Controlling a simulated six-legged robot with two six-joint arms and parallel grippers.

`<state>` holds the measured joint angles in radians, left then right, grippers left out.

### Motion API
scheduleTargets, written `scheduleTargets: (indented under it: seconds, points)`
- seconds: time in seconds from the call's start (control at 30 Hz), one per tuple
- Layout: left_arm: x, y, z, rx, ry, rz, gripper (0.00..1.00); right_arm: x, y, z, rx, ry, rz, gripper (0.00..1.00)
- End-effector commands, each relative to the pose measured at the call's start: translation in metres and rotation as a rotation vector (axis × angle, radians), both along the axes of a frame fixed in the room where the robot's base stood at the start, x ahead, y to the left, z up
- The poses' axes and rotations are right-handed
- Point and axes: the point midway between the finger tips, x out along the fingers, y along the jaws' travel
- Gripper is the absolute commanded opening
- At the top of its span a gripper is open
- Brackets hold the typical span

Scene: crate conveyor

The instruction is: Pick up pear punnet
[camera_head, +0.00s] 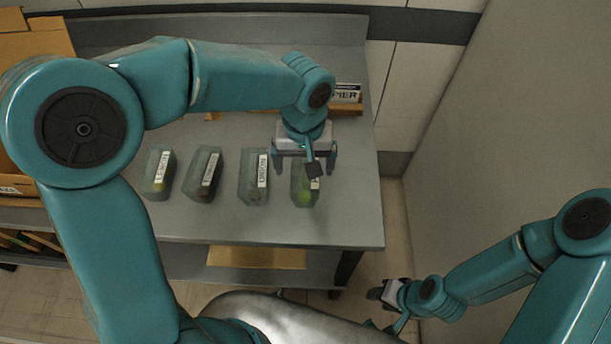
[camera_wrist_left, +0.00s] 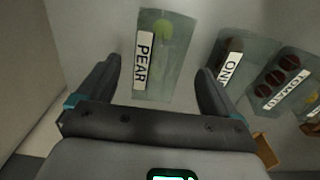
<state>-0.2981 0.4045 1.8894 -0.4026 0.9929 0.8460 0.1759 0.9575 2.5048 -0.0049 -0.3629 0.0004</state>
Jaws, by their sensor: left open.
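The pear punnet (camera_head: 303,195) is a clear box with green fruit and a white label, at the right end of a row on the grey table. In the left wrist view the pear punnet (camera_wrist_left: 167,62) shows its PEAR label, lying between the finger lines and ahead of them. My left gripper (camera_head: 304,165) is open and empty, above the table at the punnet's far end; its two fingers (camera_wrist_left: 158,78) stand wide apart on either side. My arm hides part of the punnet. My right gripper (camera_head: 388,294) is low, off the table's right side, its jaws unclear.
An onion punnet (camera_head: 253,178), a tomato punnet (camera_head: 201,175) and a punnet with yellow fruit (camera_head: 159,172) stand left of the pear punnet. A labelled crate (camera_head: 346,108) sits behind. Cardboard boxes (camera_head: 30,40) are at left. The table right of the pear punnet is clear.

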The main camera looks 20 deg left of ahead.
Motion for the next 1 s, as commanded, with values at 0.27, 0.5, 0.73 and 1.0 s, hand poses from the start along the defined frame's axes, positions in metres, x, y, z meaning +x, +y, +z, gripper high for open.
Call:
scheduleTargets:
  seconds: [0.27, 0.5, 0.73, 1.0]
  points:
    - [0.002, -0.001, -0.032, 0.001, 0.006, -0.001, 0.93, 0.000, 0.000, 0.005, 0.000, 0.000, 0.000, 0.43]
    - [0.005, -0.001, -0.057, 0.000, 0.001, 0.000, 0.93, 0.000, 0.000, 0.005, 0.000, 0.000, 0.000, 0.43]
    - [0.005, -0.001, -0.057, -0.001, 0.000, 0.000, 0.84, 0.000, 0.000, 0.005, 0.000, 0.000, 0.000, 0.43]
    - [0.005, -0.001, -0.057, -0.001, 0.000, -0.001, 0.37, 0.000, 0.000, 0.005, 0.000, 0.000, 0.000, 0.43]
